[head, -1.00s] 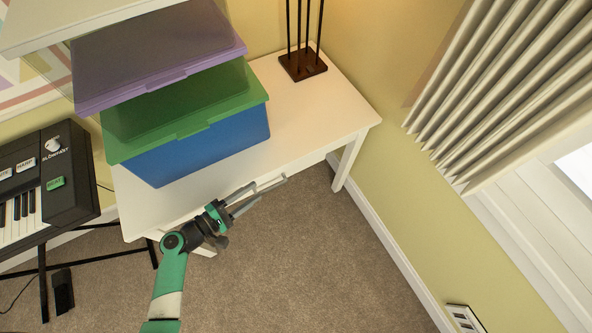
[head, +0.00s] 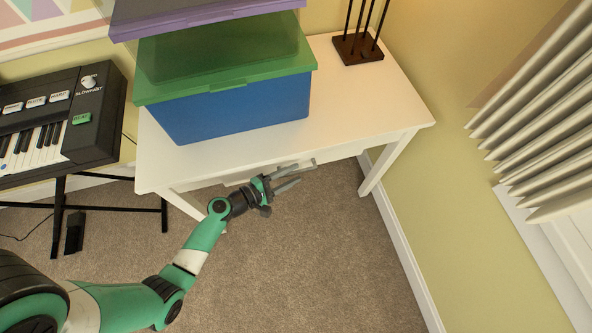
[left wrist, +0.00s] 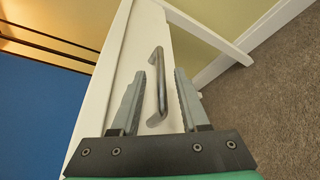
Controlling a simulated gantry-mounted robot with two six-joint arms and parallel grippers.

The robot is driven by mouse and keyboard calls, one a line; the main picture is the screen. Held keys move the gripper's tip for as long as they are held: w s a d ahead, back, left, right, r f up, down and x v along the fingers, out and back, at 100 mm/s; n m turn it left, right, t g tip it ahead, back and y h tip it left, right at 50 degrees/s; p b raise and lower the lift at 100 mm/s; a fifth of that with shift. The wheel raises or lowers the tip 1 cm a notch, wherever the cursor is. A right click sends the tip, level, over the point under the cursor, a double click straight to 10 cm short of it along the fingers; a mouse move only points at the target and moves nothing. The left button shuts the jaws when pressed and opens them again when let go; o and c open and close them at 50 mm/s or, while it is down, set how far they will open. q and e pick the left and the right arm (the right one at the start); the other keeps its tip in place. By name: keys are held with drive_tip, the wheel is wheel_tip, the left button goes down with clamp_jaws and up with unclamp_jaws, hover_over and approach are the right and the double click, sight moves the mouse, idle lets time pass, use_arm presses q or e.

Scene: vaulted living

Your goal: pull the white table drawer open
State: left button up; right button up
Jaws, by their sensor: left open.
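The white table (head: 360,125) stands against the wall, and its white drawer front (left wrist: 172,50) is under the top's front edge. A grey metal bar handle (left wrist: 157,85) on the drawer front shows in the left wrist view. My left gripper (head: 306,172) is at the table's front edge, by the handle. In the left wrist view its two fingers (left wrist: 160,75) are spread, one on each side of the handle, with gaps showing between them and the bar. The drawer looks shut or nearly so. My right gripper is not in view.
A blue bin (head: 235,108) with a green lid stands on the table, with a purple-lidded bin (head: 205,20) above it. A dark stand (head: 358,48) is at the back right. A keyboard (head: 60,125) is at the left. The carpet (head: 320,265) in front is clear.

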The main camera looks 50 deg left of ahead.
use_arm(q)
drive_tip(key=shift+x, duration=0.95)
clamp_jaws()
idle(0.7)
